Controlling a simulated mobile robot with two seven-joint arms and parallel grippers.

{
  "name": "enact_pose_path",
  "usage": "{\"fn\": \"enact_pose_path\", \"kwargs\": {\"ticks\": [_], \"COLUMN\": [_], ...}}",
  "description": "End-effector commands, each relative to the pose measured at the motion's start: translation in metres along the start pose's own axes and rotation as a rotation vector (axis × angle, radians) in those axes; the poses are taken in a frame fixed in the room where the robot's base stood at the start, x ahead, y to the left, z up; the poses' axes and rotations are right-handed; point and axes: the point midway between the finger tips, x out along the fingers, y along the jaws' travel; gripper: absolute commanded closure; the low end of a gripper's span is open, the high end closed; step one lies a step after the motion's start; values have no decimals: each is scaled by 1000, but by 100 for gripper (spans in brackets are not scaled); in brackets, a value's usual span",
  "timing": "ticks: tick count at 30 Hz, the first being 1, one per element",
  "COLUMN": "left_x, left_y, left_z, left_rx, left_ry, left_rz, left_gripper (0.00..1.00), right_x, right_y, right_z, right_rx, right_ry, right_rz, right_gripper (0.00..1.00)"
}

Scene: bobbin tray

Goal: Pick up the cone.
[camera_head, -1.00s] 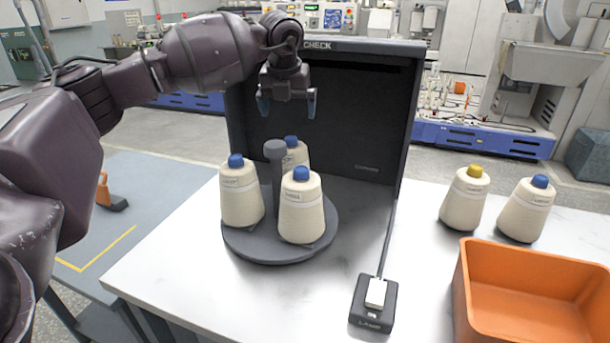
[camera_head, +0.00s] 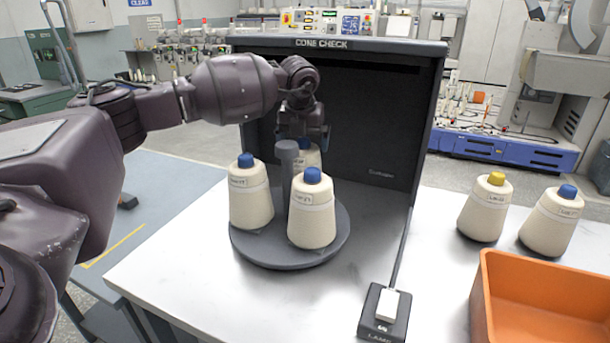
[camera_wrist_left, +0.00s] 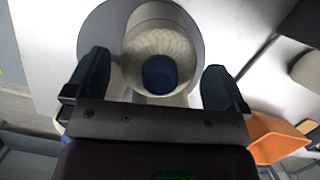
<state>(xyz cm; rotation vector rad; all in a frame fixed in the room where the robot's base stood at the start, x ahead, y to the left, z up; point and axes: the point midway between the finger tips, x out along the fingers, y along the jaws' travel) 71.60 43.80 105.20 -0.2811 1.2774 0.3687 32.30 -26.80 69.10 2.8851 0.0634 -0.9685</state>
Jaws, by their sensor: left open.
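Three cream yarn cones with blue tips stand upright on a round grey turntable (camera_head: 290,258) around a grey post (camera_head: 287,170): a left cone (camera_head: 250,200), a front cone (camera_head: 312,215) and a rear cone (camera_head: 308,160), partly hidden. My left gripper (camera_head: 303,135) is open and pointing down at the rear cone's top. In the left wrist view my left gripper (camera_wrist_left: 157,84) has its fingers on either side of a cone's blue tip (camera_wrist_left: 160,74), with gaps visible. Contact cannot be seen. My right gripper is out of view.
A dark check booth (camera_head: 375,130) stands close behind the turntable. On the right are a yellow-tipped cone (camera_head: 484,212), another blue-tipped cone (camera_head: 552,222) and an orange bin (camera_head: 535,305). A lamp switch (camera_head: 385,312) with a cable is in front. The white table's front left is clear.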

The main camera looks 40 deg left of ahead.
Motion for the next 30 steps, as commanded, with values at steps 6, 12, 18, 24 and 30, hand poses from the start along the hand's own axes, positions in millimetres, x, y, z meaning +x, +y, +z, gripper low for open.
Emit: {"fn": "enact_pose_path", "kwargs": {"ticks": [6, 12, 18, 24, 30], "left_x": [21, 19, 19, 19, 19], "left_y": [0, 0, 0, 0, 0], "left_z": [-1, -1, -1, -1, 0], "left_rx": [1, 0, 0, 0, 0], "left_ry": [2, 1, 1, 2, 1], "left_rz": [1, 1, 1, 1, 0], "left_gripper": [0, 5, 35, 64, 65], "right_x": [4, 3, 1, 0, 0], "right_y": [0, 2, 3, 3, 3], "right_z": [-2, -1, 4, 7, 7], "right_rx": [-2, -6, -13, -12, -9], "right_ry": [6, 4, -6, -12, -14], "right_rz": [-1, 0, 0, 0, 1], "right_gripper": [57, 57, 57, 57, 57]}}
